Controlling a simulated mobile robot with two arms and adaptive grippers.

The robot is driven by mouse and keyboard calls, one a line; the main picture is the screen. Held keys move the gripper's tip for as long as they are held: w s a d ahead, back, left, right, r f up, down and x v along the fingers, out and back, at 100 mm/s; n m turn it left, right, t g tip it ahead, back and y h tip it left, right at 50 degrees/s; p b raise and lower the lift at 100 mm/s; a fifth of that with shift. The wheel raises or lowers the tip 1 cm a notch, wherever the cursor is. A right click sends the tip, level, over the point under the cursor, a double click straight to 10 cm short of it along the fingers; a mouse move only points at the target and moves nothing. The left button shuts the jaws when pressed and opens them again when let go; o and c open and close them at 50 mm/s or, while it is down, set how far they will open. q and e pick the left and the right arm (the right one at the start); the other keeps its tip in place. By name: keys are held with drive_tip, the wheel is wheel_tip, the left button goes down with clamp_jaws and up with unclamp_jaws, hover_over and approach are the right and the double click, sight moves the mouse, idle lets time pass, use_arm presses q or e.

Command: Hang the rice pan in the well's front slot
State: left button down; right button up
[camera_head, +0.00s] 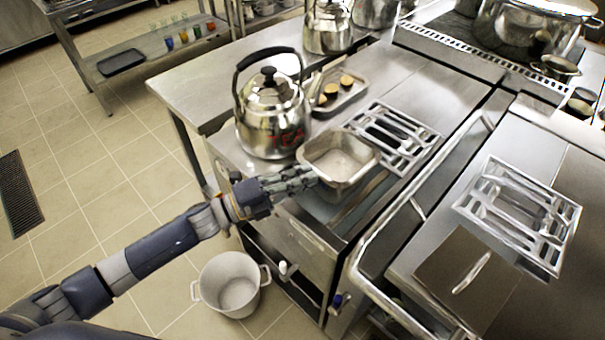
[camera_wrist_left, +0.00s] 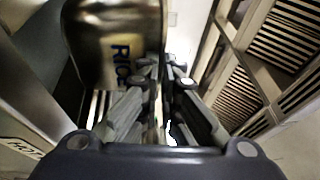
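The rice pan (camera_head: 340,157) is a deep, empty metal pan with a flared rim, in the middle of the head view. My left gripper (camera_head: 308,178) is at the pan's near left rim. In the wrist view its fingers (camera_wrist_left: 168,78) are close together, with the pan's edge running between them. The pan is over the steel well (camera_head: 322,210), beside a slotted grate (camera_head: 408,143). Whether it rests in a slot is hidden. My right gripper is not in view.
A large kettle (camera_head: 270,112) stands close behind left of the pan, near a tray (camera_head: 340,98) with brown rounds. A rail (camera_head: 372,262) runs along the right. A white pot (camera_head: 230,285) is on the floor below. A dark lid (camera_head: 468,275) lies on the right counter.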

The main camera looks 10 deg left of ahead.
sight(318, 185)
use_arm(q)
drive_tip(key=shift+f+b, duration=2.5)
drive_tip(key=shift+f, duration=0.45)
drive_tip(key=shift+s+f, duration=0.15)
drive_tip(key=shift+f, duration=0.15)
